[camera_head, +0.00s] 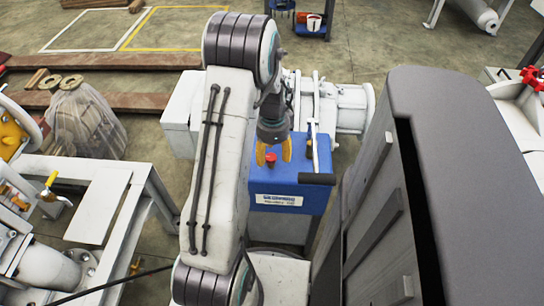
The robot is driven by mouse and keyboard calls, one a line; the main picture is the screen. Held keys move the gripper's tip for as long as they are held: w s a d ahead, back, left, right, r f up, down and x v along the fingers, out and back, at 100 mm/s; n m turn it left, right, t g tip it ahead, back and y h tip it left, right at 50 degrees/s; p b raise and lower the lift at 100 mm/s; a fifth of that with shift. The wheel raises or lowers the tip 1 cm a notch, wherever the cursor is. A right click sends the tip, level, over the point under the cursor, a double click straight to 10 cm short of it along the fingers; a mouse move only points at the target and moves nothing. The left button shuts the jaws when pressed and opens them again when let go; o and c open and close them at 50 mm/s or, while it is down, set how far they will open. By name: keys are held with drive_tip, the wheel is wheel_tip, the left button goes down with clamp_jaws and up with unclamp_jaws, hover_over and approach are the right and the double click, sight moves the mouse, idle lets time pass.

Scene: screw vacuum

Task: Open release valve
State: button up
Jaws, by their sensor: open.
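A small red knob (271,159) stands up on the blue box (262,187) of the pump unit in the middle of the camera_head view. It is most likely the release valve. My gripper (274,153) points down from the wrist with its yellow fingers apart. The fingers appear on either side of the red knob, close above the blue box. I cannot tell whether they touch the knob. My own arm hides part of the unit on the left.
A black-ended handle (317,179) sticks out at the box's right. A large grey cabinet (465,150) stands close on the right. A white metal frame (100,205) with a yellow-handled valve (50,181) is on the left. Wooden beams (110,62) lie on the floor behind.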

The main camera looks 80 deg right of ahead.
drive_tip(key=shift+f, duration=0.6)
drive_tip(key=shift+c, duration=0.3)
drive_tip(key=c, duration=1.1)
